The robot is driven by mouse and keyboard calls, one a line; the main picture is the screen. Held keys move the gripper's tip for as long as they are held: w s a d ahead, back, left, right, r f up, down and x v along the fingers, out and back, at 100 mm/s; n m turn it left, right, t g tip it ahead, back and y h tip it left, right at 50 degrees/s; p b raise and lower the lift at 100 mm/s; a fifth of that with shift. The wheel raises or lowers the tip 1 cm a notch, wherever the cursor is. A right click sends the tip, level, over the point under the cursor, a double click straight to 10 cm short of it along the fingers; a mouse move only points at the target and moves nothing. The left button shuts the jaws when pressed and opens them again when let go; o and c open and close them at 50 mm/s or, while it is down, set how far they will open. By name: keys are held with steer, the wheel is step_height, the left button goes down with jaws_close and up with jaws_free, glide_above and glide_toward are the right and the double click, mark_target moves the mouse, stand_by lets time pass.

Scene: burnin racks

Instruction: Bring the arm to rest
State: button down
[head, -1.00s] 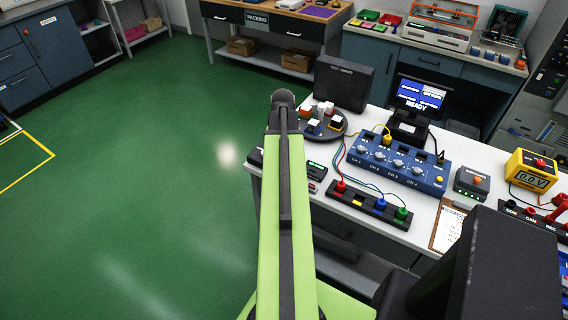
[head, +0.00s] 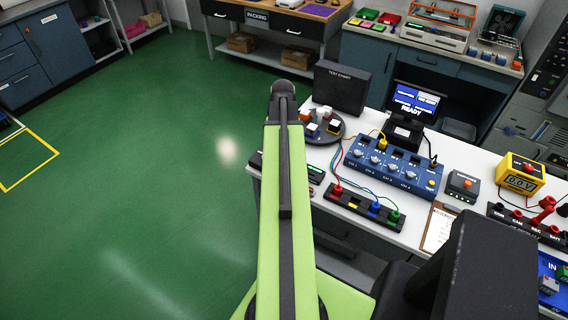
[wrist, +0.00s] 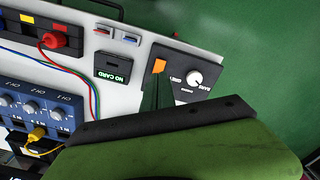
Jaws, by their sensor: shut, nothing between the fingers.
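In the head view my arm reaches forward, green with a dark stripe, and its dark far end (head: 283,92) stands over the floor and the bench's left edge. My gripper is hidden behind it there. In the wrist view the narrow dark fingers of my gripper (wrist: 156,78) appear together above a green and black part of my own. I see nothing held between them. Behind them is a dark panel with a white knob (wrist: 195,78); I cannot tell whether they touch it.
The white bench (head: 408,233) holds a blue channel unit (head: 395,166), a socket strip (head: 352,207), a round dark tray (head: 338,133), a lit READY screen (head: 415,102) and a yellow meter (head: 521,174). The green floor (head: 150,190) at left is clear.

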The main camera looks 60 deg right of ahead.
steer(key=shift+f, duration=0.1)
steer(key=w+a+n, duration=0.5)
steer(key=w+a, duration=1.3)
steer(key=a, duration=0.2)
steer(key=w+a+n, duration=0.2)
steer(key=a+n, duration=0.1)
steer(key=a, duration=1.2)
steer(key=w+a+n, duration=0.1)
steer(key=a+n, duration=0.3)
steer(key=a, duration=1.1)
steer(key=shift+w+a, duration=0.2)
steer(key=shift+w, duration=0.15)
